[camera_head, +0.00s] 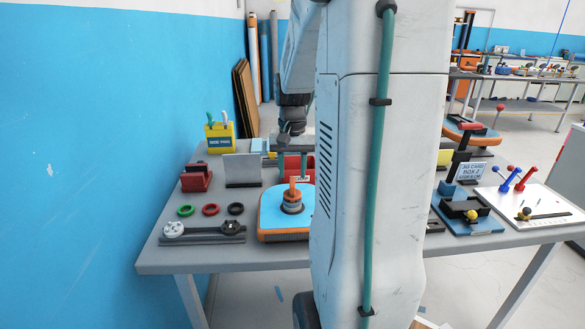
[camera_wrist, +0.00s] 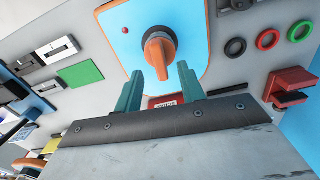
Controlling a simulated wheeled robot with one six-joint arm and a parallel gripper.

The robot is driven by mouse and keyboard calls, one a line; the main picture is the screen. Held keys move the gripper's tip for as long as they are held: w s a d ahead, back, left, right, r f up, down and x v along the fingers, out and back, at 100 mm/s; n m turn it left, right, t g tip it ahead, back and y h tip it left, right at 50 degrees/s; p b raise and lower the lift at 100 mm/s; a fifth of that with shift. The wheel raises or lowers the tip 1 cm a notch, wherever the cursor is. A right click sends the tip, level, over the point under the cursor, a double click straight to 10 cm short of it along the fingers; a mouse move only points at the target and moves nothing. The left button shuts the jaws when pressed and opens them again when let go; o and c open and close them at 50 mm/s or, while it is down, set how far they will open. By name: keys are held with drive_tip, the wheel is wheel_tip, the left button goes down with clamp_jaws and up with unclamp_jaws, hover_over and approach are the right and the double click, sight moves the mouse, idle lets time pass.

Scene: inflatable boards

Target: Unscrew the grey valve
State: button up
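The blue inflatable board (camera_head: 269,216) with an orange rim lies near the table's front edge. On it stands a fitting with grey rings (camera_head: 292,207), seemingly the grey valve, topped by an upright orange piece (camera_head: 292,188). In the wrist view the board (camera_wrist: 196,22) is at the top, with the orange piece (camera_wrist: 160,52) hiding most of the grey part. My gripper (camera_wrist: 160,72) has its two teal fingers apart with a gap between them. It appears empty, and the orange piece shows just beyond the gap. In the head view my arm hides part of the board.
A blue wall borders the table's left side.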

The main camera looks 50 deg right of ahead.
sight(292, 181)
drive_tip(key=shift+f, duration=0.15)
drive_tip(key=shift+f, duration=2.3)
clamp_jaws()
drive_tip(key=n, duration=0.3)
drive_tip(key=shift+n, duration=0.3)
